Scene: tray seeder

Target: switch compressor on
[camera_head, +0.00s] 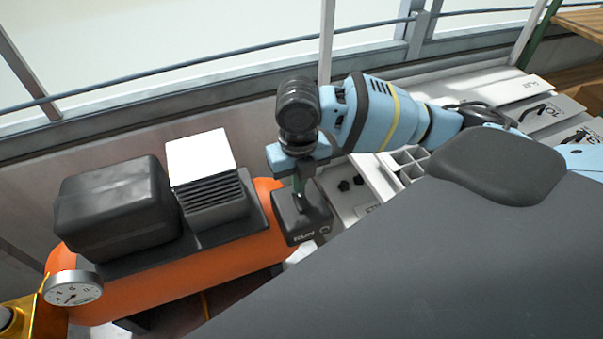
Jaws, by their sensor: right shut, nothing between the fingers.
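The compressor has an orange tank (215,266) with a black motor cover (117,206) and a finned block with a white top (200,157) on it. At its right end is a black switch box (303,225) with small white lettering. My right gripper (299,192) points down at the top of this box. Its fingers are shut with nothing between them, and the tips look to be at or just above the box; contact cannot be told. The switch itself is hidden or too small to make out. My left gripper is out of view.
A round pressure gauge (73,289) stands at the tank's left end, beside a yellow part (38,317). A window rail and wall run behind. Pale drawers or boxes (523,91) lie at the right. A large dark grey surface (430,265) fills the lower right.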

